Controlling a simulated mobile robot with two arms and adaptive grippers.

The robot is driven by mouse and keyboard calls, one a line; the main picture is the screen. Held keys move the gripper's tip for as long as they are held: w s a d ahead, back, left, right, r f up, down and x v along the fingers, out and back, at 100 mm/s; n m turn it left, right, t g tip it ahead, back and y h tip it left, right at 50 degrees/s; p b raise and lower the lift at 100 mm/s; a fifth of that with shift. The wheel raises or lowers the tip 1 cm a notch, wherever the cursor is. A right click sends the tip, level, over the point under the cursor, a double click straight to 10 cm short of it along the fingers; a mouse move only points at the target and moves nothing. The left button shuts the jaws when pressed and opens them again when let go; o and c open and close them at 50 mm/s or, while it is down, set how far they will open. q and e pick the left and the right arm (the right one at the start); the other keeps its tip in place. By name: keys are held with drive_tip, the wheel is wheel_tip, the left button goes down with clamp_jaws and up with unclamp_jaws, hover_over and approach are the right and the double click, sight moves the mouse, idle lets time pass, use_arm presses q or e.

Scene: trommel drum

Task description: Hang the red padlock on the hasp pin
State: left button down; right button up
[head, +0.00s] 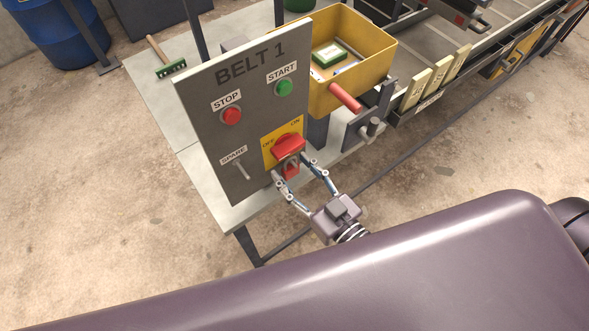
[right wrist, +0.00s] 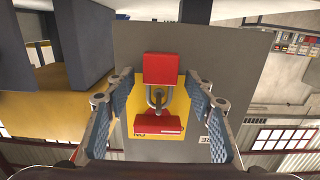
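The red padlock (right wrist: 161,68) shows between my right gripper's fingers in the right wrist view, which is upside down. Its grey shackle (right wrist: 150,97) points to the red switch handle (right wrist: 158,125) and appears to loop around a small grey pin (right wrist: 158,98). In the head view the padlock (head: 291,171) is just below the red handle (head: 288,147) on the yellow OFF/ON plate. My right gripper (head: 293,170) is open, its fingers on either side of the padlock with visible gaps. Whether the shackle is closed is hard to tell. My left gripper is out of view.
The grey BELT 1 panel (head: 225,75) carries a STOP button (head: 231,116), a START button (head: 284,88) and a SPARE toggle (head: 240,169). A yellow bin (head: 372,75) stands behind it. A green brush (head: 171,69) lies on the table left of the panel.

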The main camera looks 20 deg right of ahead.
drive_tip(key=v, duration=1.2)
drive_tip(key=s+d+f+g+h, duration=0.1)
drive_tip(key=s+d+f+g, duration=0.15)
drive_tip(key=f, duration=0.85)
drive_tip(key=s+d+f+m+g+h, duration=0.1)
drive_tip(key=f+g+h, duration=0.15)
drive_tip(key=f, duration=0.95)
drive_tip(key=s+d+f+g+h, duration=0.1)
drive_tip(key=s+d+f+g, duration=0.15)
drive_tip(key=f, duration=0.85)
drive_tip(key=s+d+f+g+h, duration=0.1)
drive_tip(key=s+f+g, duration=0.7)
drive_tip(key=s+f, duration=0.8)
drive_tip(key=shift+d+f+m+b, duration=0.3)
drive_tip(key=shift+d+f+b, duration=0.15)
drive_tip(key=shift+d, duration=0.25)
drive_tip(key=shift+w+h, duration=0.1)
drive_tip(key=shift+h, duration=0.15)
drive_tip(key=shift+c, duration=0.4)
